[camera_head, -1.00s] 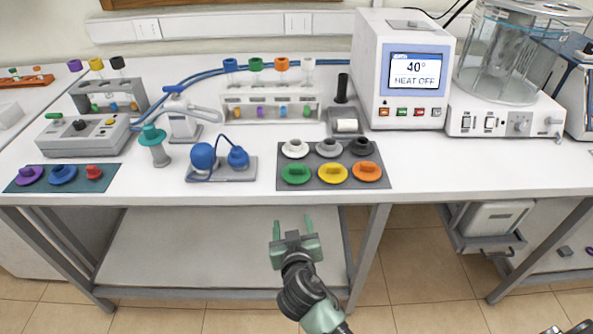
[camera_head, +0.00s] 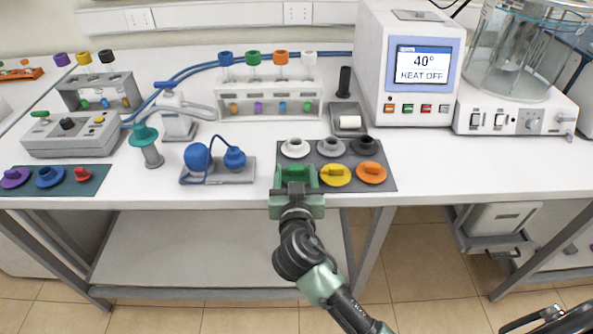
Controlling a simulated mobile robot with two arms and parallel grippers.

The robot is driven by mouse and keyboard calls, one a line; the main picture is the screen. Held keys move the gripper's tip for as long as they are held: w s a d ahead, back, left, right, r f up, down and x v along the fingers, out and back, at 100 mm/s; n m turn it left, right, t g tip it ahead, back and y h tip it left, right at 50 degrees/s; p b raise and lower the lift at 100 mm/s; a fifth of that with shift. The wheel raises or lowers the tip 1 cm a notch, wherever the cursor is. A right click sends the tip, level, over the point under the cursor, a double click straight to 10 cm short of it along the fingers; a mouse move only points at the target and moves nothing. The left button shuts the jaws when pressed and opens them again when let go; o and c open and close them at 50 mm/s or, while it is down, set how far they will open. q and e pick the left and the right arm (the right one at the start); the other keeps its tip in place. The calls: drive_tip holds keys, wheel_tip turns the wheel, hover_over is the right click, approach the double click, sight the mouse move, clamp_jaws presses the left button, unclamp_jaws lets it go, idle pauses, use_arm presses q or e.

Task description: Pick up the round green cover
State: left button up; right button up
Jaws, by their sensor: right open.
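The round green cover (camera_head: 301,174) sits at the front left of a dark grey mat (camera_head: 388,182), near the table's front edge. It is partly hidden by my right gripper (camera_head: 298,176). The right gripper is open, with its fingers reaching over the mat's front edge at the green cover, one at each side of it. I cannot tell whether the fingers touch it. My left gripper is not in view.
A yellow cover (camera_head: 335,174) and an orange cover (camera_head: 371,172) are to the right on the mat. White (camera_head: 295,148), grey (camera_head: 331,147) and black (camera_head: 366,145) covers stand behind. A blue-bulb device (camera_head: 200,160) is to the left. The table right of the mat is clear.

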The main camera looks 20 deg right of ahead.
sight(297, 167)
drive_tip(key=p+x, duration=0.1)
drive_tip(key=x, duration=0.3)
drive_tip(key=shift+w+d+p, duration=0.25)
drive_tip(key=shift+p, duration=0.05)
drive_tip(key=shift+w+d+f, duration=0.1)
drive_tip(key=shift+w+f, duration=0.1)
drive_tip(key=shift+c, duration=0.3)
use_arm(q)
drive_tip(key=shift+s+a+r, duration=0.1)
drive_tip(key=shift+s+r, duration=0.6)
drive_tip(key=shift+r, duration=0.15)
use_arm(e)
clamp_jaws()
